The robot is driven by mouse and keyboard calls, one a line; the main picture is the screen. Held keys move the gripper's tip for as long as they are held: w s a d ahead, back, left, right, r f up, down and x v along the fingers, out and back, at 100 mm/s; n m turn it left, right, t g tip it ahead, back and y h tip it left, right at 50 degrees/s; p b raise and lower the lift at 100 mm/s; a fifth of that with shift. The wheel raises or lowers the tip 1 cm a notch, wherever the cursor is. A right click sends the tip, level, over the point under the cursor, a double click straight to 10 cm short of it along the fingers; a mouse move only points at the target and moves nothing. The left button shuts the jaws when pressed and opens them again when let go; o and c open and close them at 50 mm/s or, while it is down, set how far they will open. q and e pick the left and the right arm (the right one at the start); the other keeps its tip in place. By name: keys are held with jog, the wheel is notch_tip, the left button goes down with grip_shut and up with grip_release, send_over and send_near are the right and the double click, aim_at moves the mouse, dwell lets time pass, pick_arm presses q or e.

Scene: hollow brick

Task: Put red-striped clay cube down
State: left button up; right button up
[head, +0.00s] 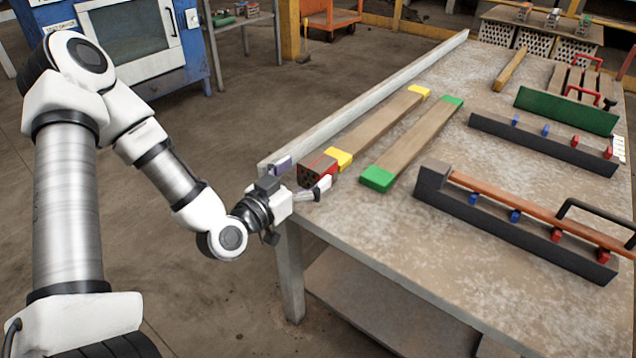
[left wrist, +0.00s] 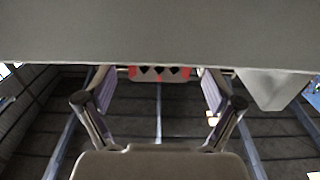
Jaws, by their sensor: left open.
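The red-striped clay cube (head: 318,167) is brown with dark holes in its face. In the head view it sits at the near left corner of the table, at the end of a brown bar with yellow ends. My left gripper (head: 302,177) is at the table's corner, its open fingers on either side of the cube. In the left wrist view the cube (left wrist: 160,73) shows as a red-edged strip with dark holes between the spread fingertips (left wrist: 158,103). A grey band hides its upper part. My right gripper is not in view.
The table (head: 390,255) has a raised rail (head: 375,95) along its left edge. A green-ended bar (head: 415,145) lies right of the cube. Dark rails with blue and red clamps (head: 520,235) stand farther right. The near middle of the tabletop is bare.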

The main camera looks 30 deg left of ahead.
aim_at(326, 156)
pick_arm(q)
jog(key=w, duration=0.2)
jog(key=w+b, duration=0.1)
jog(key=w, duration=0.1)
jog(key=shift+d+f, duration=0.1)
jog(key=shift+d, duration=0.15)
jog(key=shift+a, duration=0.1)
jog(key=shift+c, duration=0.6)
jog(key=c, duration=1.1)
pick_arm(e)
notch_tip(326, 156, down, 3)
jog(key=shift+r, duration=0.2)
